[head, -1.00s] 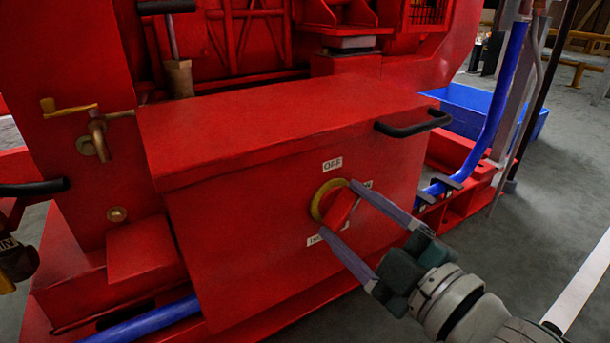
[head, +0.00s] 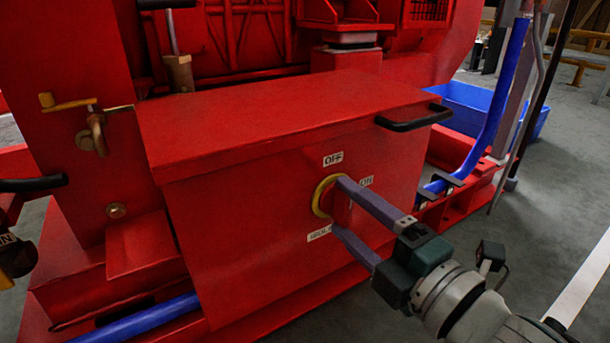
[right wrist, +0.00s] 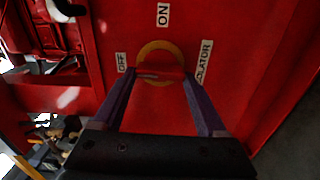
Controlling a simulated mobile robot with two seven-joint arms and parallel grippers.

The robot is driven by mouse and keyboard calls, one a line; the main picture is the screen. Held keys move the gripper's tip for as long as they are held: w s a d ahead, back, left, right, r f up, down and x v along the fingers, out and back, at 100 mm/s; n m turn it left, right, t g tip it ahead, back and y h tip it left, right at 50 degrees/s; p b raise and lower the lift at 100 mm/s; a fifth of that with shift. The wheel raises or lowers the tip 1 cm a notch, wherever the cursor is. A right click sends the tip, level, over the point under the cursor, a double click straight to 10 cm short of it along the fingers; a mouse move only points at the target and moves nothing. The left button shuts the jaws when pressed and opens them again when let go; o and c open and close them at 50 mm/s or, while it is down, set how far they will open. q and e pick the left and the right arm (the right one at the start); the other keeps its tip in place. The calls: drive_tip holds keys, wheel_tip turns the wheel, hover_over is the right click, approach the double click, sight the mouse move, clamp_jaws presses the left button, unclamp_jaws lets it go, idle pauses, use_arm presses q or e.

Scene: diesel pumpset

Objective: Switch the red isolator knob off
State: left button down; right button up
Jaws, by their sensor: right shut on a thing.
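The red isolator knob (head: 340,207) sits in a yellow ring (head: 317,199) on the front of a red box (head: 240,225). The OFF label (head: 333,159) is above it and the ON label (head: 366,181) to its right. My right gripper (head: 338,205) is shut on the knob, one finger above and one below. In the right wrist view the knob bar (right wrist: 160,74) lies between the fingertips, roughly along the line from the OFF label (right wrist: 122,62) to the ISOLATOR label (right wrist: 204,62). The fingers partly hide it in the head view. My left gripper is not in view.
A black handle (head: 414,117) sticks out at the box's upper right. A blue pipe (head: 498,100) and a blue bin (head: 535,112) stand behind on the right. A brass valve (head: 97,131) is on the left. Grey floor lies free at the right.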

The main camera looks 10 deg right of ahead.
idle(0.4)
drive_tip(key=o, duration=1.3)
drive_tip(key=shift+s+d, duration=0.1)
drive_tip(key=shift+s+d+r+p, duration=0.1)
drive_tip(key=shift+s+p, duration=0.25)
drive_tip(key=p+v, duration=0.3)
drive_tip(key=v, duration=0.6)
drive_tip(key=shift+p, duration=0.3)
